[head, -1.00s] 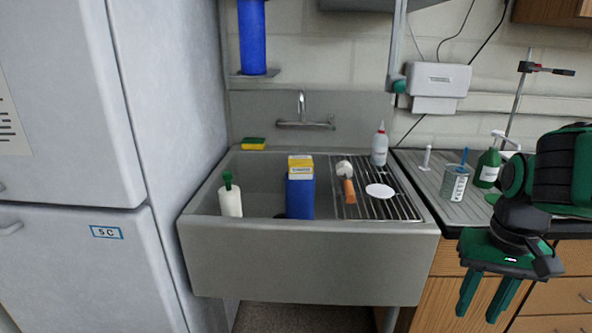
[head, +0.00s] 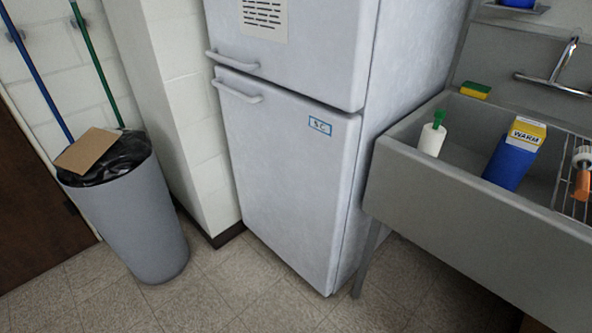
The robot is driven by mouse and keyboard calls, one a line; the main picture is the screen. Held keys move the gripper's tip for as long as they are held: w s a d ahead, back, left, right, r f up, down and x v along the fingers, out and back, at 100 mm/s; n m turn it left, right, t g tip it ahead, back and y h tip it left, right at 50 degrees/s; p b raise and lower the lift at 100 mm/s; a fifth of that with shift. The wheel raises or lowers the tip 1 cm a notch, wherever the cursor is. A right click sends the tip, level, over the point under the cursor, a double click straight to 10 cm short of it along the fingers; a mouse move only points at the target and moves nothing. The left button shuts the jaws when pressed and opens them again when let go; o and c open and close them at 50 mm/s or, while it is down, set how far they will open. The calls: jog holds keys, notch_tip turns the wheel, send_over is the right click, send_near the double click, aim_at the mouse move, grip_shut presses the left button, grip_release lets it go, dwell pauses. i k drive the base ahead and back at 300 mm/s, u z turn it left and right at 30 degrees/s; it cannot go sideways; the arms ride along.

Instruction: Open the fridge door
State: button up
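The fridge (head: 290,185) is white and stands in the middle of the head view, between a white wall and the sink. Its upper door (head: 310,45) carries a printed sheet, and its lower door (head: 275,170) carries a small blue-edged label. Both doors look shut. The upper handle (head: 232,61) is at the bottom left of the upper door. The lower handle (head: 237,91) is just below it, at the top left of the lower door. My gripper is not in view.
A grey sink (head: 480,205) stands right beside the fridge, holding bottles and a blue box (head: 513,158). A grey bin (head: 130,220) with cardboard (head: 86,150) on top stands at the left. Two poles lean behind it. The tiled floor before the fridge (head: 235,285) is clear.

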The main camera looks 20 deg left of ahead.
aim_at(294, 154)
jog(key=u, duration=1.35)
jog(key=k, duration=1.25)
jog(key=u, duration=0.45)
jog(key=i, duration=2.45)
jog(key=z, duration=0.65)
